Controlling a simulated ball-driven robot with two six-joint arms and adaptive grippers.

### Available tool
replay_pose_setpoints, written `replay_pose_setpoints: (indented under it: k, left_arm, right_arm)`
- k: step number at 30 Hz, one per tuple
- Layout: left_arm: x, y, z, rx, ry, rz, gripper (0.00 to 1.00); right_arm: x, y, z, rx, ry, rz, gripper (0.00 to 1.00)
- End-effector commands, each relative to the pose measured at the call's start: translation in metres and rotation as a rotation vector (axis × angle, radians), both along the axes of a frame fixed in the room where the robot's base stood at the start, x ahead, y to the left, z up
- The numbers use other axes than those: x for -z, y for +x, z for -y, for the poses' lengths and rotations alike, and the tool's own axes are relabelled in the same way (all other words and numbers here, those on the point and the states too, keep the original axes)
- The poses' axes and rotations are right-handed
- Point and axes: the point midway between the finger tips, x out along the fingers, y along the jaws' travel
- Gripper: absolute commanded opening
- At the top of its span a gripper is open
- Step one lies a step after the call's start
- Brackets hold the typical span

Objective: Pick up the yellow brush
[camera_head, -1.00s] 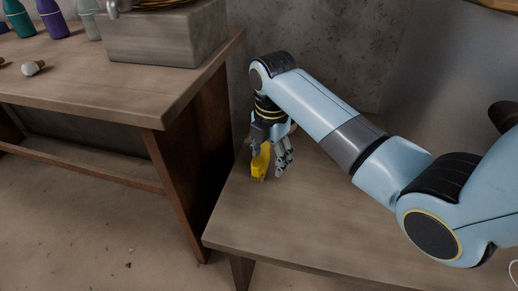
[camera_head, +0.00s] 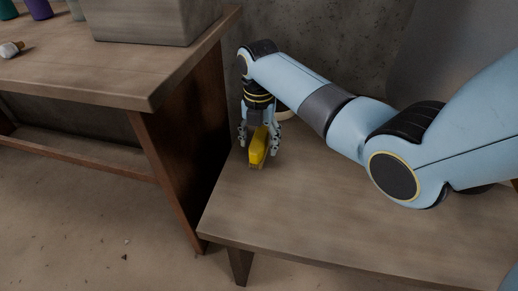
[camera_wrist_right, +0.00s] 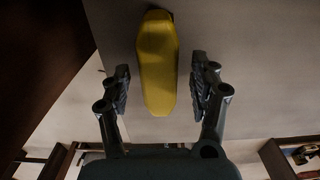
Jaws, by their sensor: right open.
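The yellow brush (camera_head: 258,147) is on the right-hand wooden table, near its left edge. My right gripper (camera_head: 259,140) is over it, pointing down, with one finger on each side. In the right wrist view the brush (camera_wrist_right: 158,62) lies between the two open fingers of the right gripper (camera_wrist_right: 160,90), with a visible gap on both sides. The brush's upper end is partly hidden by the gripper in the head view. My left gripper is in neither view.
The right-hand table (camera_head: 330,205) is bare in front of the arm. A higher workbench (camera_head: 90,75) at left carries a grey block-like basin (camera_head: 140,22), bottles (camera_head: 38,9) and a bulb (camera_head: 10,49). A concrete wall stands behind. A pale round object shows partly behind the gripper.

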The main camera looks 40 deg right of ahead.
Motion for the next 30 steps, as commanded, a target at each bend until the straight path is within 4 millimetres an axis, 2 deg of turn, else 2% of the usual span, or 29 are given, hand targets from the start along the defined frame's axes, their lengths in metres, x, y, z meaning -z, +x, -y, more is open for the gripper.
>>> replay_pose_setpoints:
  k: [3,10,24,30]
  left_arm:
    - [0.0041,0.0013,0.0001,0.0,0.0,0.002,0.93]
    - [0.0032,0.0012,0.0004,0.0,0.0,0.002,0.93]
    - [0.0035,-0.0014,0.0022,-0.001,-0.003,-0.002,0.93]
    - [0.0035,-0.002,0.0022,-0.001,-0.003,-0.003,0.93]
  right_arm:
    - [0.0096,0.0005,-0.0003,0.0,0.0,0.001,0.62]
    - [0.0089,0.0007,-0.0004,0.0,0.0,0.003,0.6]
    - [0.0089,0.0006,-0.0003,0.0,0.001,0.002,0.0]
    - [0.0085,0.0008,-0.0002,0.0,0.0,0.003,0.0]
